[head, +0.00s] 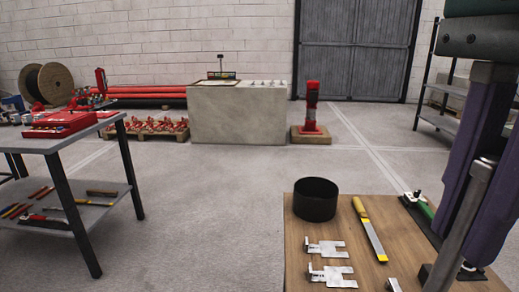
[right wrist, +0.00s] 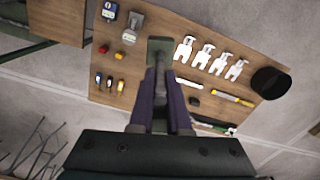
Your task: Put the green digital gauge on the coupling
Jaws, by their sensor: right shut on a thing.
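My right gripper (head: 460,232) comes down from the upper right in the head view, over the wooden table. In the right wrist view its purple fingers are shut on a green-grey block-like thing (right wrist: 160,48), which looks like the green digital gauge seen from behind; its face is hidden. It hangs above the table. A blue gauge-like device (right wrist: 109,11) and a grey one (right wrist: 132,22) lie on the table beside it. I cannot make out the coupling; a red upright machine (head: 311,105) stands on a base at the back. My left gripper is not in view.
The wooden table (head: 340,235) carries a black round container (head: 316,199), metal brackets (head: 332,275), a yellow-handled file (head: 370,230) and a green-handled tool (head: 420,205). A concrete block (head: 238,115) stands at the back, a tool table (head: 60,141) at left. The floor between is clear.

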